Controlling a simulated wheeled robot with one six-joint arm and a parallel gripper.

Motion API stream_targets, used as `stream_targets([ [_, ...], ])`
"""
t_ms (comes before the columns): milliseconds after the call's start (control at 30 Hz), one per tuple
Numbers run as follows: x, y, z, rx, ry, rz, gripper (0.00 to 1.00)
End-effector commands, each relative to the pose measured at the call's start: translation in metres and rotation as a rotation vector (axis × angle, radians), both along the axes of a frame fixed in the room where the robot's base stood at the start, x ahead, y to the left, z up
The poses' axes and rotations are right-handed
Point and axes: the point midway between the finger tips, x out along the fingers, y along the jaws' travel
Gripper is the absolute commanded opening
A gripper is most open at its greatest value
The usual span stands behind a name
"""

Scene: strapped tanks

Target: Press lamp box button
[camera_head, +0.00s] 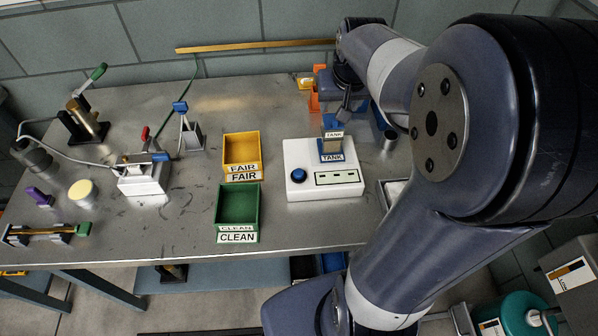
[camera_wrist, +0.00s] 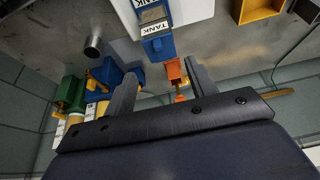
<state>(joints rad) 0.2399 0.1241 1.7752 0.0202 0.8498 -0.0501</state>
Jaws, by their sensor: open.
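The white lamp box (camera_head: 322,190) stands on the right part of the metal table, with a round blue button (camera_head: 298,175) at its left and a small panel (camera_head: 337,177) beside it. A blue holder labelled TANK (camera_head: 332,156) stands at its back edge. In the wrist view, part of the white box (camera_wrist: 194,12) and the TANK holder (camera_wrist: 160,49) show at the top; the button is out of that view. My gripper (camera_wrist: 160,70) is open with nothing between its fingers. It is at the back right of the table, behind the lamp box, partly hidden in the head view.
A yellow FAIR bin (camera_head: 241,150) and a green CLEAN bin (camera_head: 238,207) stand left of the lamp box. An orange part (camera_wrist: 176,75) and a metal cylinder (camera_wrist: 93,45) are near my gripper. A lever clamp (camera_head: 82,115) stands far left. Bare table lies before the lamp box.

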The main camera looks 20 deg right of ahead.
Motion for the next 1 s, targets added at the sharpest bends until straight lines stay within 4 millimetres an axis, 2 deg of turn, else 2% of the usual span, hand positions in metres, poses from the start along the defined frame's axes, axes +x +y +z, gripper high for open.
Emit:
stream_targets([
  [67,0.0000,0.0000,0.0000,0.000,0.000,0.000,0.47],
  [633,0.0000,0.0000,0.0000,0.000,0.000,0.000,0.00],
  [1000,0.0000,0.0000,0.0000,0.000,0.000,0.000,0.00],
])
